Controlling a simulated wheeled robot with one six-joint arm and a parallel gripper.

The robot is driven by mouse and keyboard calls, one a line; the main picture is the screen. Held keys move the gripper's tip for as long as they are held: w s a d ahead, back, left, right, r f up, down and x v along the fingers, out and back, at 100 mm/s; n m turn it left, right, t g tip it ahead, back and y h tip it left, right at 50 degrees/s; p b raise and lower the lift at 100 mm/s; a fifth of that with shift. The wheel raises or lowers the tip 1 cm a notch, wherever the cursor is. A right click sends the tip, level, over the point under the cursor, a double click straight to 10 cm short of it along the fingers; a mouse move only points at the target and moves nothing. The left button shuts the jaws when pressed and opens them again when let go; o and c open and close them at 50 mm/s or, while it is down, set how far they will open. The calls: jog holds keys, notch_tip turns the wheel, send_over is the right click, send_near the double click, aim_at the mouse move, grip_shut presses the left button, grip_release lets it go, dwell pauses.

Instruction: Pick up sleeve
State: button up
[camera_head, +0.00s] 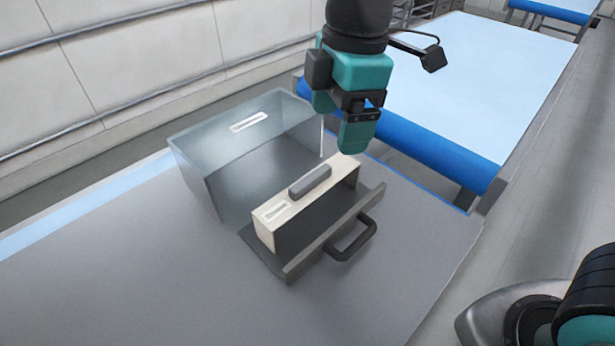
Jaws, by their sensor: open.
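A long cream box with a dark grey grip block on top and a pale label at its near end, which I take to be the sleeve (268,229), stands in a dark tray (262,259). The tray has a black loop handle at its right side. My gripper (341,124), teal and black, points down over the far end of the cream box. It is open with nothing seen between its fingers. One teal finger overlaps the far end of the box in the picture, so I cannot tell whether they touch.
A grey see-through bin (196,183) with a white label stands left of and behind the tray. A conveyor (470,75) with a blue roller lies beyond the grey table (150,275). The table is clear at front and left. My own body part shows at lower right.

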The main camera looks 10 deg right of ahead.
aim_at(306, 180)
jog(key=w+a+n+h, duration=0.1)
jog(key=w+a+n, duration=0.2)
jog(key=w+n, duration=0.15)
jog(key=shift+n, duration=0.35)
jog(key=f+p, duration=0.1)
jog(key=f, duration=0.2)
jog(key=f+p, duration=0.1)
jog(key=f, duration=0.3)
jog(key=f+p, duration=0.1)
jog(key=f, duration=0.3)
jog(key=shift+s+a+f, duration=0.25)
jog(key=shift+s, duration=0.15)
jog(key=shift+s+a+f+p, duration=0.15)
jog(key=shift+f+p, duration=0.3)
jog(key=shift+f, duration=0.45)
jog(key=shift+s+f+p, duration=0.15)
jog(key=shift+f+p, duration=0.3)
jog(key=shift+f, duration=0.4)
jog(key=shift+s+a+f+p, duration=0.15)
jog(key=shift+f+p, duration=0.3)
jog(key=shift+f, duration=0.45)
jog(key=shift+d, duration=0.1)
jog(key=c, duration=1)
